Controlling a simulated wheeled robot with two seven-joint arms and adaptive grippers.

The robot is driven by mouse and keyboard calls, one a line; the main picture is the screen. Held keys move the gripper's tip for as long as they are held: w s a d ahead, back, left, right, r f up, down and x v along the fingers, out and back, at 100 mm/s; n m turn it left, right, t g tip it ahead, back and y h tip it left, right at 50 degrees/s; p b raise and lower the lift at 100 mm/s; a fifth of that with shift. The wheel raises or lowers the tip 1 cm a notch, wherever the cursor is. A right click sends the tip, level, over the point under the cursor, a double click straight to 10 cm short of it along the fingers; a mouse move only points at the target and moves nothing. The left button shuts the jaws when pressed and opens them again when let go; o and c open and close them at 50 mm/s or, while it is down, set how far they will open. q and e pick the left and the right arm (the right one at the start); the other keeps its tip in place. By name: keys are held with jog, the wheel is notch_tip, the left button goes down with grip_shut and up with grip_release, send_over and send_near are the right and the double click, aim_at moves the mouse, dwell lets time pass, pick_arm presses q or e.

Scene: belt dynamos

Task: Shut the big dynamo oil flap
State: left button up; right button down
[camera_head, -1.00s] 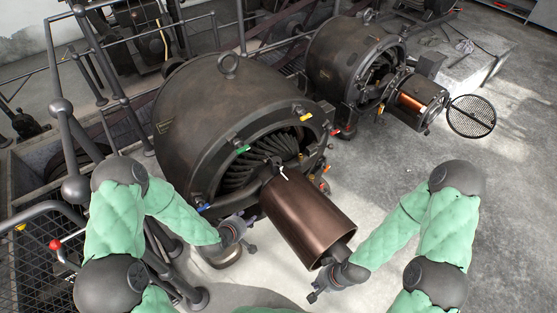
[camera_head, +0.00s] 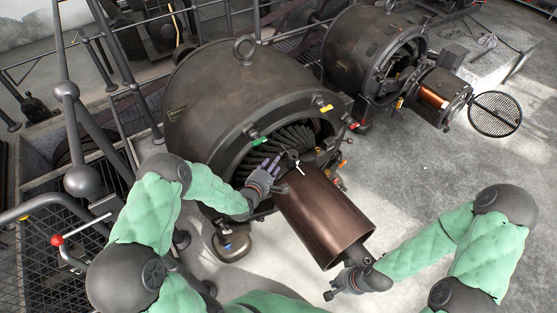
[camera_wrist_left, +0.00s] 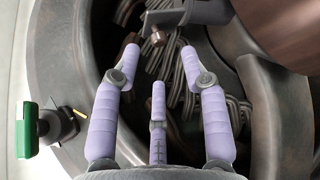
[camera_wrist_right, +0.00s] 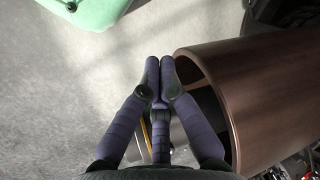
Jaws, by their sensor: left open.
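The big dynamo (camera_head: 215,90) is a dark drum with an open front showing ribbed windings. A copper-brown cylinder (camera_head: 325,215) projects from its front. I cannot pick out the oil flap for certain. A green tab (camera_head: 258,141) is on the rim. My right gripper (camera_head: 332,293) is shut and empty near the cylinder's free end; its fingertips (camera_wrist_right: 160,62) meet.
A smaller dynamo (camera_head: 365,55) stands behind on the right, with a round mesh disc (camera_head: 495,114) beside it. Yellow (camera_head: 326,107) and red (camera_head: 353,125) tabs sit on the big rim. Railings (camera_head: 75,120) and a red-knobbed lever (camera_head: 57,240) are at left. Grey floor at right is clear.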

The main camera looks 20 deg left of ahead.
pick_arm(q)
jog(key=shift+b+x, duration=0.85)
jog(key=shift+x, duration=1.8)
